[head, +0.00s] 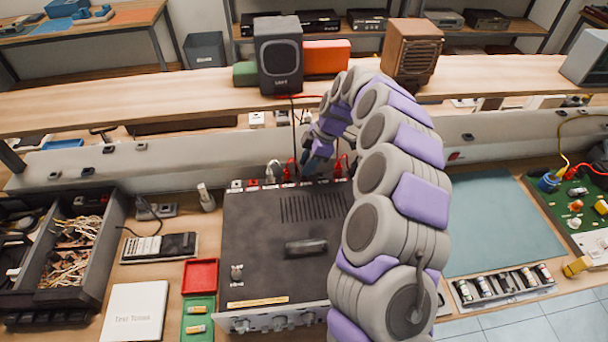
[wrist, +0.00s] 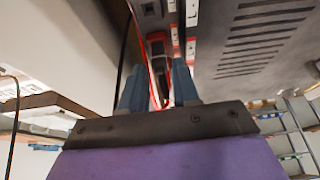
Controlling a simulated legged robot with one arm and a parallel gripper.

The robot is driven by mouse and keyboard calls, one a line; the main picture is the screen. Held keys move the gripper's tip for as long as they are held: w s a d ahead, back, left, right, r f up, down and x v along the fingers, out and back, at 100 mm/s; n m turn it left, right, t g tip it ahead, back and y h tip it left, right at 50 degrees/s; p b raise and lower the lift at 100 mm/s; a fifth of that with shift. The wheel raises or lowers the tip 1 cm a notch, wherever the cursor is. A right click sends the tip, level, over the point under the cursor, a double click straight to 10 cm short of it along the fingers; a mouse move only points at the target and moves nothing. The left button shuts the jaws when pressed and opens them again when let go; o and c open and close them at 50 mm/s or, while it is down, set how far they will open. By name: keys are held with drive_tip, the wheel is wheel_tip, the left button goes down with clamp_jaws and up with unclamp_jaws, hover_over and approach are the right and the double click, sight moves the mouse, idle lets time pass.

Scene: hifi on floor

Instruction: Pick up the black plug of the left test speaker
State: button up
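The left test speaker (head: 280,58) is a black box standing on the wooden shelf. A thin red wire and a dark wire run from it down to the back of the grey amplifier (head: 250,225). Red plugs (head: 290,170) stand in the amplifier's rear row of terminals. My gripper (head: 309,168) is low over this row, beside the red plugs. In the wrist view my two blue-grey fingers (wrist: 158,88) are apart. A dark plug body with red around it (wrist: 157,48) shows beyond the gap between them. The black plug cannot be told clearly in the head view, where my gripper covers part of the row.
A wooden speaker (head: 411,52) stands on the shelf (head: 150,95) to the right. A pale cable trough (head: 130,165) runs behind the amplifier. A light plug (head: 272,171) stands left of the red ones. The teal mat (head: 500,225) at right is bare.

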drive_tip(key=x, duration=0.3)
clamp_jaws()
drive_tip(key=shift+r, duration=0.1)
